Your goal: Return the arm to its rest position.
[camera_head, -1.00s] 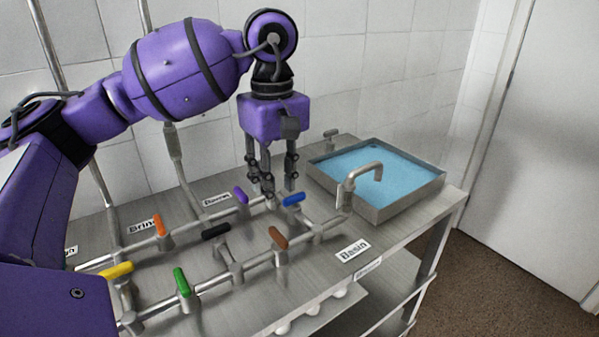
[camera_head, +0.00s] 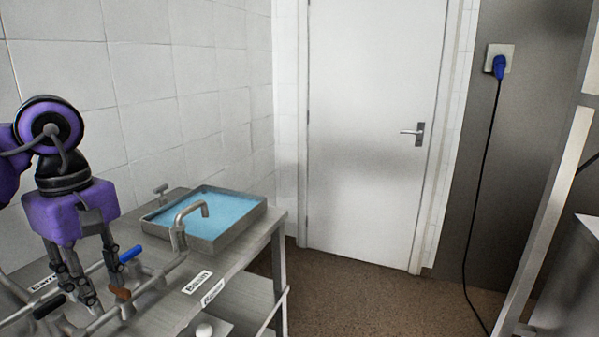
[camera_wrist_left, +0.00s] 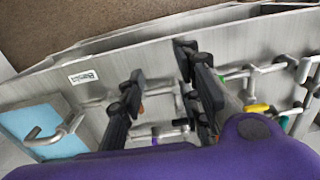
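My left arm comes in at the left edge of the head view, with its purple left gripper (camera_head: 101,290) pointing down over the pipes on the steel bench. Its fingers stand apart with nothing between them. In the left wrist view the left gripper (camera_wrist_left: 160,64) also shows two spread fingers above the pipework. The fingertips are close to the blue valve handle (camera_head: 131,254) and the brown handle (camera_head: 120,293) in the head view; I cannot tell whether they touch anything. My right gripper is not in view.
A basin (camera_head: 222,242) of blue water with a tap (camera_head: 184,222) stands at the bench's right end. A black handle (camera_head: 50,306) is at lower left. The wrist view shows a yellow handle (camera_wrist_left: 257,108). Floor (camera_head: 330,300) before the white door (camera_head: 370,120) is clear.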

